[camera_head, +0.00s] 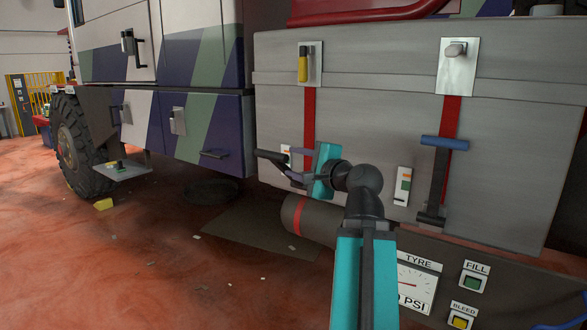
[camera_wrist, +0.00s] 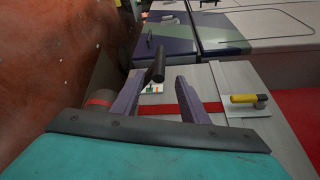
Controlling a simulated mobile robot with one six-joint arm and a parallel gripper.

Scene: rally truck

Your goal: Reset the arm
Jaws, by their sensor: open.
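My gripper (camera_head: 288,168) is open in front of the grey box on the truck's side, with its teal palm to the right and its purple-grey fingers pointing left. In the wrist view my gripper (camera_wrist: 160,78) shows both fingers spread apart with nothing held. A dark lever handle (camera_head: 270,157) is close to the fingertips. In the wrist view the lever handle (camera_wrist: 156,65) appears between and just beyond the tips; I cannot tell whether they touch. The lever's base is partly hidden by my gripper.
The grey box (camera_head: 370,120) has a red strap (camera_head: 309,110) under a yellow-handled latch (camera_head: 303,66). A blue-handled lever (camera_head: 444,143) is to the right. Below are a cylinder (camera_head: 310,219) and a tyre gauge panel (camera_head: 412,284). The red floor (camera_head: 150,270) at left is largely open, with small debris.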

